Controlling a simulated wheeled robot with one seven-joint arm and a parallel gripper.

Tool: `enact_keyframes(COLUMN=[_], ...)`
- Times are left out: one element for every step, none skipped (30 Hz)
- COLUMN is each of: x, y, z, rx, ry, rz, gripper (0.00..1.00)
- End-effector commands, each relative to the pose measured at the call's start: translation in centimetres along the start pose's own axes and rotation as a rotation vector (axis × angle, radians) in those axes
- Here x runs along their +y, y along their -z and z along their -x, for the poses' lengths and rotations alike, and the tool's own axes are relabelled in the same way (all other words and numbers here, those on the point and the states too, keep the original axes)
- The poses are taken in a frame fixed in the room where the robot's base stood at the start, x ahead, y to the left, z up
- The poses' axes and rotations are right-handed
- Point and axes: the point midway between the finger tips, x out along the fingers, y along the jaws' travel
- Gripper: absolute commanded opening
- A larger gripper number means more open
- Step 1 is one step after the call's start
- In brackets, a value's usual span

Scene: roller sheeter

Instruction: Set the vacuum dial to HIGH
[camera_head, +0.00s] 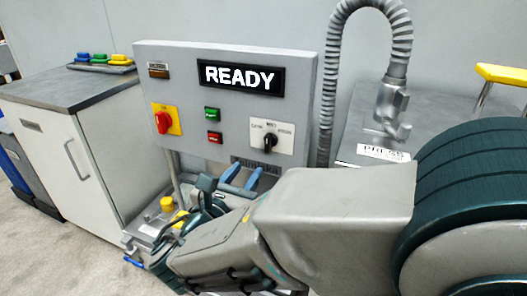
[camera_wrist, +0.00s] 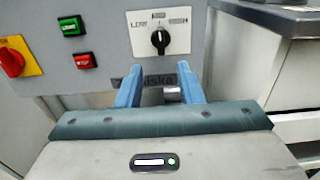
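The vacuum dial is a black knob (camera_head: 270,142) on a white plate on the grey control panel (camera_head: 240,55). In the wrist view the knob (camera_wrist: 160,39) stands roughly upright, with a label that seems to read LOW at its left and a blurred label at its right. My gripper (camera_head: 242,176) is below and slightly left of the dial in the head view. In the wrist view its two blue fingers (camera_wrist: 160,80) are apart, with nothing held between them. The fingertips are below the dial plate and do not appear to touch the knob.
The panel also bears a READY display (camera_head: 241,78), a red rotary switch on yellow (camera_head: 164,121), a green button (camera_head: 211,114) and a red button (camera_head: 214,137). A grey hose (camera_head: 331,75) rises right of the panel. A metal worktop (camera_wrist: 285,17) is at the right.

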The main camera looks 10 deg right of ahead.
Motion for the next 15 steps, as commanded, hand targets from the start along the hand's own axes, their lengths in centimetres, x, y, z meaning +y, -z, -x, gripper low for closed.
enact_keyframes(x=[-0.1,-0.1,-0.1,-0.2,-0.1,-0.1,-0.1,-0.2,-0.1,-0.1,-0.1,-0.1,-0.1,-0.1,-0.1], y=[0.2,0.2,0.2,0.2,0.2,0.2,0.2,0.2,0.2,0.2,0.2,0.2,0.2,0.2,0.2], z=[-1.1,-1.8,-2.7,-3.3,-4.0,-4.8,-5.5,-6.1,-6.9,-7.5,-8.0,-8.6,-9.0,-9.4,-9.9], rx=[0.001,0.001,0.001,0.002,0.001,0.002,0.001,0.002,0.002,0.002,0.001,0.002,0.002,0.002,0.003], ry=[0.005,0.005,0.007,0.006,0.006,0.005,0.006,0.006,0.006,0.005,0.005,0.005,0.004,0.004,0.004], rz=[-0.002,-0.003,-0.003,-0.003,-0.003,-0.004,-0.004,-0.004,-0.004,-0.004,-0.003,-0.003,-0.002,-0.003,-0.004], gripper=[0.34,0.34,0.34,0.34,0.34,0.34,0.34,0.34,0.34,0.34,0.34,0.34,0.34,0.34,0.34])
